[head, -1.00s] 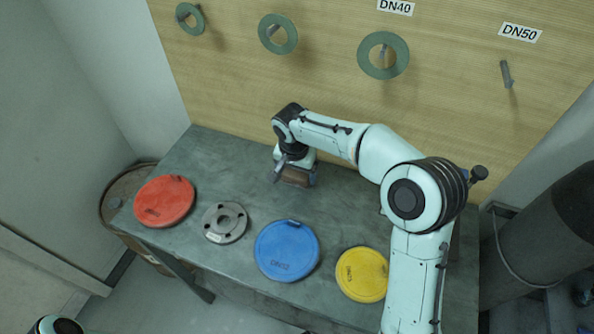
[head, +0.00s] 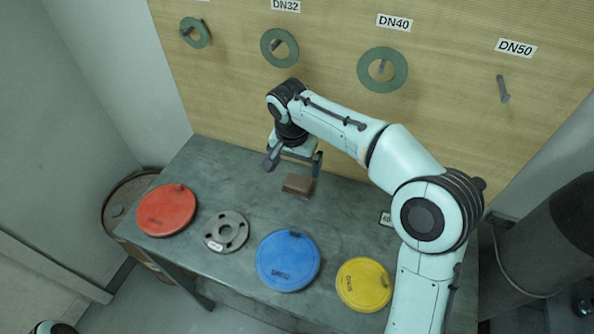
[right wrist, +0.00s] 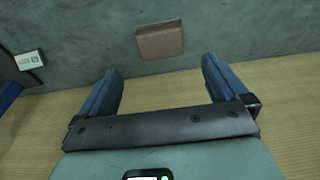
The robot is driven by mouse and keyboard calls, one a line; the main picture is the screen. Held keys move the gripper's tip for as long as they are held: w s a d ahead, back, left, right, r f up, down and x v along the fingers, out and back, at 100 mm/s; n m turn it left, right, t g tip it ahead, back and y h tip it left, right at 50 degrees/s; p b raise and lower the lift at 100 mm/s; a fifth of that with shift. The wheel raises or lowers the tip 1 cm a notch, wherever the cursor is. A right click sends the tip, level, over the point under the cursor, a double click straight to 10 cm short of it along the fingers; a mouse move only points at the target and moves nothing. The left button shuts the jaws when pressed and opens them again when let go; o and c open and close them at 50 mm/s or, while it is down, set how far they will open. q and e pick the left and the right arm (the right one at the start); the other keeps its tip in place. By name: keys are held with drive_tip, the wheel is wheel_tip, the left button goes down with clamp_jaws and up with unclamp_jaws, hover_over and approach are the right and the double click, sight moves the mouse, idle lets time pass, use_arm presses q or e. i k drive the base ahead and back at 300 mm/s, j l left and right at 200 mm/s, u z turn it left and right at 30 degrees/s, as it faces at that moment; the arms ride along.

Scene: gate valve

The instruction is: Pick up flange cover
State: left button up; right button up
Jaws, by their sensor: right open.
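Three round flange covers lie flat on the grey table: a red cover (head: 166,212) at the left, a blue cover (head: 287,262) marked DN32 in the middle, and a yellow cover (head: 364,286) at the right. Each has a small tab on its rim. My right gripper (head: 292,168) is open and empty above the back of the table, behind the covers and near a brown block (head: 298,185). In the right wrist view the two fingers (right wrist: 162,85) are spread, with the brown block (right wrist: 160,41) beyond them. My left gripper is not seen.
A grey metal flange (head: 226,232) lies between the red and blue covers. Green gasket rings (head: 382,69) hang on pegs on the back board. A rusty barrel (head: 125,204) stands left of the table (head: 215,165), and a dark cylinder (head: 545,245) stands at the right.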

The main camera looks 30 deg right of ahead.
sight(165, 210)
drive_tip(key=k+j, duration=1.15)
drive_tip(key=k, duration=0.15)
